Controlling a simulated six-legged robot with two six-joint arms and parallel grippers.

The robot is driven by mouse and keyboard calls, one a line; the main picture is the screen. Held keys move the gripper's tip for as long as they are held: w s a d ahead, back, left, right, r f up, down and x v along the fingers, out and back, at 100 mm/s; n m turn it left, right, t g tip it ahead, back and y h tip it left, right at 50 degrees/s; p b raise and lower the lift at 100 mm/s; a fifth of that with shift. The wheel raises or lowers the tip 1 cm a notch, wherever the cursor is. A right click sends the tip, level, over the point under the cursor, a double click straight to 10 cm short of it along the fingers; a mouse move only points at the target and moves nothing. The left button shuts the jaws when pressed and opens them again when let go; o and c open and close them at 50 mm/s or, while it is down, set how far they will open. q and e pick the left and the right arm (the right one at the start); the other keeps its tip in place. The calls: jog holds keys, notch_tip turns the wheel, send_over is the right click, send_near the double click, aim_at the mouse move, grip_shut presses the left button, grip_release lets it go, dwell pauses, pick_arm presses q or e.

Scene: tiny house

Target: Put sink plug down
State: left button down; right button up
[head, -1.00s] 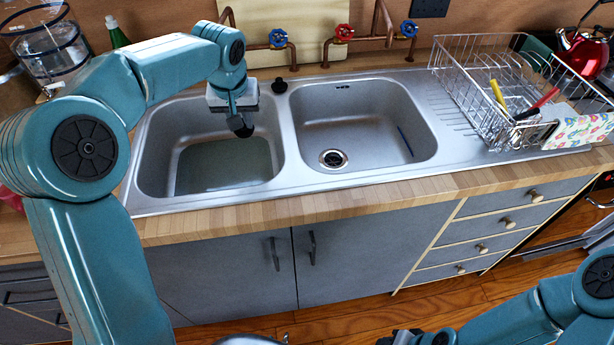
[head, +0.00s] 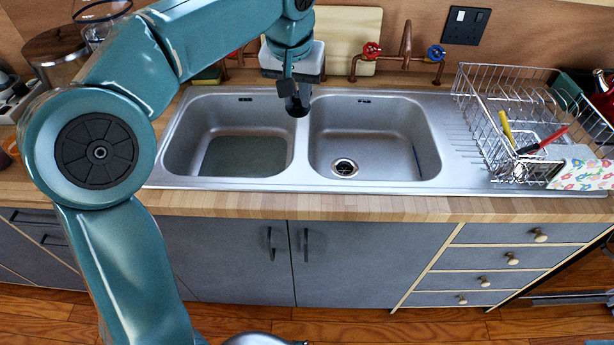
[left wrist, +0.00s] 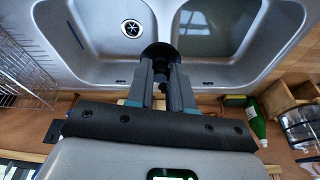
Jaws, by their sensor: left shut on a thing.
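My left gripper (head: 296,94) is shut on the black sink plug (head: 297,109). In the head view it appears over the divider between the two basins, toward the back. In the left wrist view, the dark round plug (left wrist: 159,51) shows at the tips of my left gripper (left wrist: 166,74), in front of the divider. The steel double sink (head: 300,150) has a left basin with dark, greenish water (head: 243,157) in it. The right basin looks empty, with its drain (head: 344,167) uncovered. My right gripper is out of view.
A wire dish rack (head: 497,135) with utensils stands on the right drainboard, with a flowered cloth (head: 583,176) beside it. Copper taps (head: 404,50) rise behind the sink. A green bottle (left wrist: 257,118) stands on the counter. The ribbed drainboard (head: 463,135) has a clear strip.

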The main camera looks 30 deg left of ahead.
pick_arm(q)
jog(key=shift+s+f, duration=0.1)
jog(key=f+b, duration=0.1)
jog(key=f, duration=1.3)
jog(key=shift+a+f+b, duration=0.2)
jog(key=shift+b, duration=0.2)
jog(key=shift+f, duration=0.35)
notch_tip(320, 180, down, 4)
jog(key=shift+r, duration=0.2)
jog(key=shift+f, duration=0.35)
jog(key=shift+d, duration=0.1)
